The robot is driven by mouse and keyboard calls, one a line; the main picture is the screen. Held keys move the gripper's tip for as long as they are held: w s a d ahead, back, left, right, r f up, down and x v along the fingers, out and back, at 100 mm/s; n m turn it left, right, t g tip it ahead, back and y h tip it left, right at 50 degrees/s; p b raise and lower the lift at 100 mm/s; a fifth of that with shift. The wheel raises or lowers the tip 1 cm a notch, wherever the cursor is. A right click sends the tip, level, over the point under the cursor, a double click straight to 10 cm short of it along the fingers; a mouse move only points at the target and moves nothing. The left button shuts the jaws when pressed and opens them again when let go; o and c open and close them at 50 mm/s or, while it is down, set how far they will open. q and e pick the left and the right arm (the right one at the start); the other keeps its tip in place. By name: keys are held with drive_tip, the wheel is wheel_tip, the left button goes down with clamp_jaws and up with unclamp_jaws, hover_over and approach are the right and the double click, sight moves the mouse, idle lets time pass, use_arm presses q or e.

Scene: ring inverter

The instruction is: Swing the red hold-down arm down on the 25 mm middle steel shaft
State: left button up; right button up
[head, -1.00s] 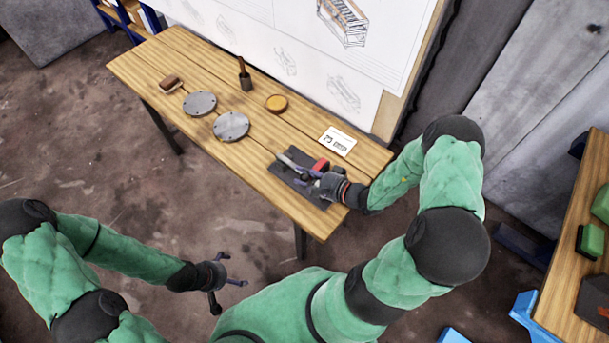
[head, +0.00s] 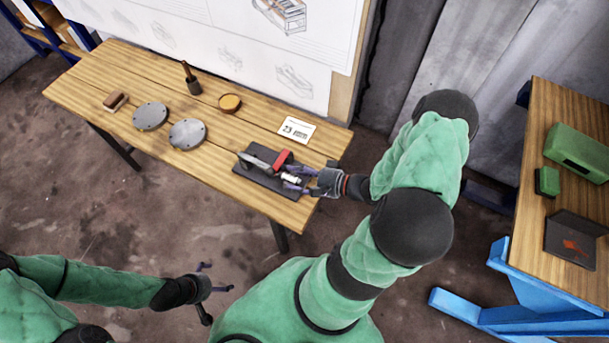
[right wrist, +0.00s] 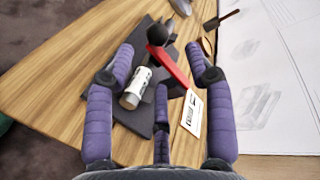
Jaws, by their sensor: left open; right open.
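The red hold-down arm (head: 283,159) belongs to a dark fixture (head: 252,172) at the right end of the wooden table. In the right wrist view the red arm (right wrist: 170,66) slants beside the shaft and ends near a black ball knob (right wrist: 157,35). The steel shaft (right wrist: 137,88) lies on the fixture with a white marked label around it; it is small in the head view (head: 291,179). My right gripper (head: 296,179) is open at the fixture; in the right wrist view its fingers (right wrist: 160,60) spread either side of shaft and arm. My left gripper (head: 212,278) is open, away from the table.
A white card (head: 297,130) lies behind the fixture. A drawing board rises behind the table. A second bench (head: 533,130) is at right.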

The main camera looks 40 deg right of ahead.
drive_tip(key=shift+v, duration=1.2)
drive_tip(key=shift+w+r, duration=0.15)
